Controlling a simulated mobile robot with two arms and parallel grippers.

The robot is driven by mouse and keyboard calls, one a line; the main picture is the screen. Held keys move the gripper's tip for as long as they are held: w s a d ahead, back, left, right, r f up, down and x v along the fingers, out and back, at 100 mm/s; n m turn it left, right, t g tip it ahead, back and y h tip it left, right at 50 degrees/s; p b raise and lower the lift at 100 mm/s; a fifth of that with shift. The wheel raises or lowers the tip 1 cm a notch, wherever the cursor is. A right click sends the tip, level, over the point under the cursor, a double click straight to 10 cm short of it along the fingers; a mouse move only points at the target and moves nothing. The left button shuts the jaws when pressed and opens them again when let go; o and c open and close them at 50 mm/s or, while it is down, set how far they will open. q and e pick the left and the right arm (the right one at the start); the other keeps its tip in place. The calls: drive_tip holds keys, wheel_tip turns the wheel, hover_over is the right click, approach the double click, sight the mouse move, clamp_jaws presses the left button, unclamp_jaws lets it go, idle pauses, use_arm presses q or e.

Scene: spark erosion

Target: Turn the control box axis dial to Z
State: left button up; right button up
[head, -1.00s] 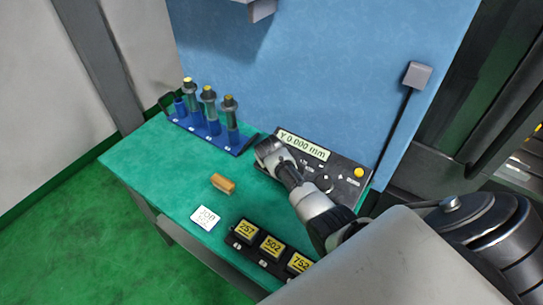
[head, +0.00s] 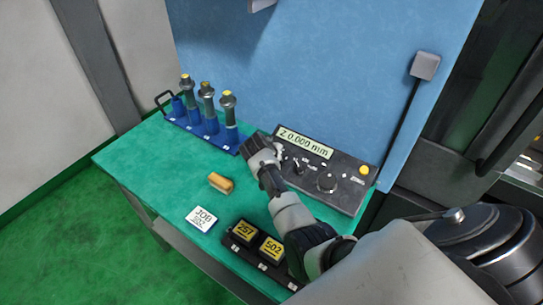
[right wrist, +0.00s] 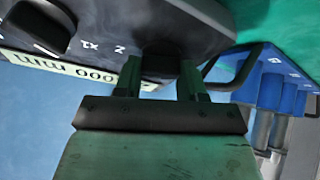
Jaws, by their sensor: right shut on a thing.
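The dark control box (head: 345,200) lies on the green table, and its display (head: 303,143) reads "Z 0.000 mm". My right gripper (head: 260,153) is over the left end of the box. In the right wrist view its two fingers (right wrist: 161,78) are shut on the dark axis dial (right wrist: 161,61), one on each side. A white "Z" mark shows on the box just left of the dial. In the head view the gripper hides this dial. My left gripper is not in view.
A blue rack (head: 205,132) with several electrode holders stands at the back left. A yellow-brown block (head: 221,183), a JOB card (head: 202,218) and a black tray of numbered blocks (head: 232,243) lie nearer. The box also carries another knob (head: 327,181) and a yellow button (head: 364,170).

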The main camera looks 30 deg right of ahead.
idle(0.3)
drive_tip(key=o, duration=0.9)
drive_tip(key=b+v, duration=0.1)
drive_tip(key=v, duration=1)
drive_tip(key=shift+f, duration=0.1)
